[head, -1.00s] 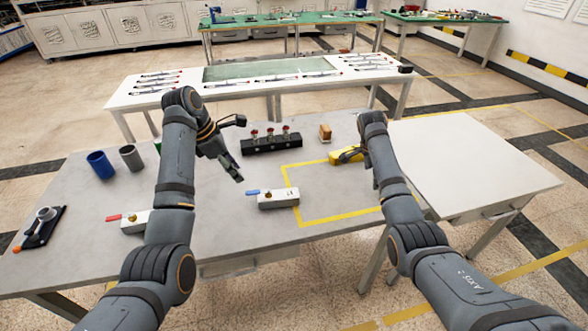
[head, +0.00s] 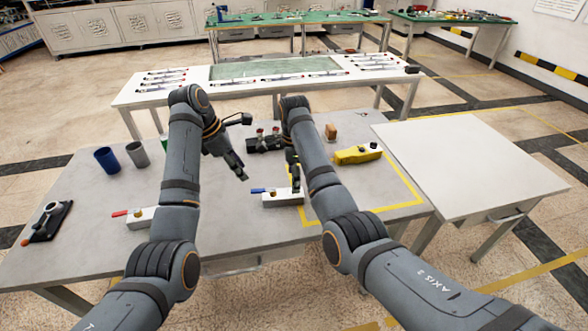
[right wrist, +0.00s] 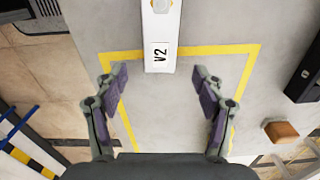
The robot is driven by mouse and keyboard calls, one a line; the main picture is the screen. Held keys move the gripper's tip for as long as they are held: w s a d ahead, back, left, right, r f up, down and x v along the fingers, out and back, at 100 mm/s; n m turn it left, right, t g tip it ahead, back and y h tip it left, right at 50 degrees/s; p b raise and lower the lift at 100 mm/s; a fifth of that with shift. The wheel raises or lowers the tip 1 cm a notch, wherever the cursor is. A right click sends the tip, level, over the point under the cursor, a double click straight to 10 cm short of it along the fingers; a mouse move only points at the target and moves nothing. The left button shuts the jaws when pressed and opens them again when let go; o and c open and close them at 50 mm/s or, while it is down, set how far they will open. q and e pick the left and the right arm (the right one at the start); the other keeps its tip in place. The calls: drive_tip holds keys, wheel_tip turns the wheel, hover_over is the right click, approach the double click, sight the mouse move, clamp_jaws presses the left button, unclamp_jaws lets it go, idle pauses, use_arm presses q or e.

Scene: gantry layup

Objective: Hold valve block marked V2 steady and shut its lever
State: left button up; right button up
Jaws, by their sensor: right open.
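The white valve block with the blue lever (head: 276,200) sits on the grey table, at the left side of the yellow taped outline. Its blue lever (head: 258,190) points left along the block. In the right wrist view the block (right wrist: 161,28) shows its V2 label, with its near end just ahead of my gripper. My right gripper (right wrist: 160,82) is open and empty, its fingers apart on either side of the block's line. In the head view it hangs above the block's right end, partly hidden by my arm. My left gripper (head: 238,170) is above the table, left of and behind the block; its finger gap is unclear.
A white block with a red lever (head: 138,219) is at the left, partly behind my left arm. A yellow block (head: 357,154), brown block (head: 330,132) and black rack (head: 258,146) stand farther back. Blue (head: 106,160) and grey (head: 138,154) cups are at left. The taped area (head: 385,207) is largely clear.

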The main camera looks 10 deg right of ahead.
sight(283, 196)
wheel_tip(283, 196, down, 7)
drive_tip(key=shift+f, duration=0.15)
drive_tip(key=shift+c, duration=0.3)
